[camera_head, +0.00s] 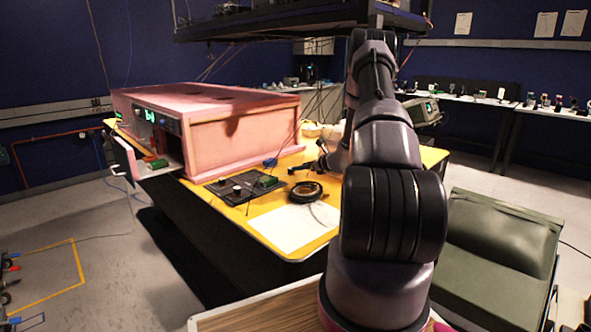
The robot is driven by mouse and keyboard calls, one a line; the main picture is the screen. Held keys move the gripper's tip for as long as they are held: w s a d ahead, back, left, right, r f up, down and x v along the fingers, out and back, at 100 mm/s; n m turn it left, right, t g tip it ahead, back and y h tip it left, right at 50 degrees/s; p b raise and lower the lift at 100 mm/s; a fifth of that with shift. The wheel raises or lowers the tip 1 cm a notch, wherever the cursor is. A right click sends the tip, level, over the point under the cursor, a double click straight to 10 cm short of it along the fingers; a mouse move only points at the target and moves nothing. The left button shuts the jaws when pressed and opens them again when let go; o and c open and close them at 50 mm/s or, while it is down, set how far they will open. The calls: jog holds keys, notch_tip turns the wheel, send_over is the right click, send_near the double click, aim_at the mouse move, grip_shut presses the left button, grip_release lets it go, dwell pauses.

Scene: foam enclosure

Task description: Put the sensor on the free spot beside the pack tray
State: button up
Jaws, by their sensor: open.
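A black tray (228,201), which may be the pack tray, lies on the yellow table top in front of the pink foam enclosure. It holds a small white cylinder (237,190), a dark knob-like piece and a green block (267,182). I cannot tell which small thing is the sensor. A round black ring-shaped object (306,192) lies right of the tray, and a small blue item (270,163) is behind it. My gripper (293,171) is open, low over the table behind the ring-shaped object. Its fingers are small and dark, and nothing shows between them.
The pink enclosure (243,136) fills the table's left part, its front opening holding a green and red item (155,162). A white sheet (292,228) lies at the table's near edge. My arm hides the table's right part. A green padded seat (500,235) stands at right.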

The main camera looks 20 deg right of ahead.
jog(key=v, duration=0.5)
jog(key=shift+s+r, duration=0.15)
jog(key=shift+s, duration=0.05)
jog(key=shift+s+a+r, duration=0.1)
jog(key=shift+s+r, duration=0.05)
jog(key=shift+r, duration=0.1)
jog(key=s+a+r+n+g+y, duration=0.1)
jog(key=s+a+r+n+g, duration=0.1)
jog(key=s+a+r+n, duration=0.4)
jog(key=s+a+r+n+g+y, duration=0.15)
jog(key=a+r+n, duration=0.25)
jog(key=a+r, duration=0.5)
jog(key=s+a+r+n+g+y, duration=0.1)
jog(key=s+a+r+n+g, duration=0.25)
jog(key=a+r, duration=0.4)
jog(key=s+a+r+n+h, duration=0.1)
jog(key=s+r+n+h, duration=0.1)
jog(key=s, duration=0.7)
jog(key=s+a+r+n+t+h, duration=0.1)
jog(key=s+r+n+h, duration=0.1)
jog(key=s+r+n, duration=0.2)
jog(key=s+a+r+n+h, duration=0.1)
jog(key=s+r+n, duration=0.3)
jog(key=s+n, duration=0.4)
jog(key=s+h, duration=0.1)
jog(key=s, duration=0.5)
jog(key=shift+a, duration=0.2)
